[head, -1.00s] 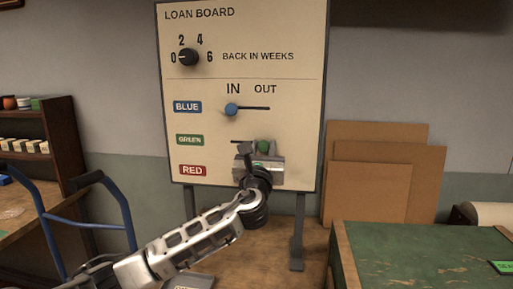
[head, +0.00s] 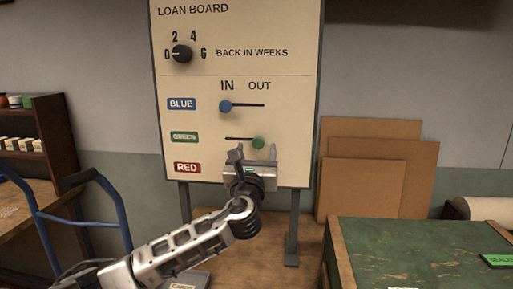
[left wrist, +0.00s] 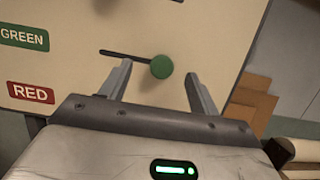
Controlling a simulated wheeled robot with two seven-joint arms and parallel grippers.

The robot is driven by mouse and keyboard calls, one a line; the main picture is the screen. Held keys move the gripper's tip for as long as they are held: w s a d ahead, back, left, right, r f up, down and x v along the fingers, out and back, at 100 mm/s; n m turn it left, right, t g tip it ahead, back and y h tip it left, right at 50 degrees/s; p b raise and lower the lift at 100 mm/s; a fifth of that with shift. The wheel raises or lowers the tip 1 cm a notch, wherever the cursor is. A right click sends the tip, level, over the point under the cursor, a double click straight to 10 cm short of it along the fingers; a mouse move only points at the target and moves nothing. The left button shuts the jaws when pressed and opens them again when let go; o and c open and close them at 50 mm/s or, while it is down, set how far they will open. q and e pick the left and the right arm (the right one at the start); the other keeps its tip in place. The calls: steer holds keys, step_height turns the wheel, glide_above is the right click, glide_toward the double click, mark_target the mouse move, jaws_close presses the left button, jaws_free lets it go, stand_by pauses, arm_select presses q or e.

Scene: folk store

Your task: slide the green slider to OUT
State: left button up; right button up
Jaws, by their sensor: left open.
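The loan board (head: 290,30) stands upright with IN and OUT headings. The round green slider knob (head: 258,143) is at the right end of its slot, under OUT. It also shows in the left wrist view (left wrist: 161,67), with the slot running to its left. My left gripper (head: 256,152) is open just below the knob. In the left wrist view its fingertips (left wrist: 158,75) stand either side of the knob, with gaps on both sides. The blue slider knob (head: 225,106) is at the left end of its slot, under IN. The red row's slider is hidden. My right gripper is not in view.
A dial (head: 181,54) above points near 0. Brown boards (head: 360,190) lean on the wall at right. A green-topped table (head: 430,250) is at front right. A blue hand-truck frame (head: 85,218) stands at left beside a shelf (head: 50,130).

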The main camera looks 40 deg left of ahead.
arm_select(q)
steer(key=v, duration=0.6)
stand_by(0.3)
steer(key=shift+s, duration=0.1)
stand_by(0.4)
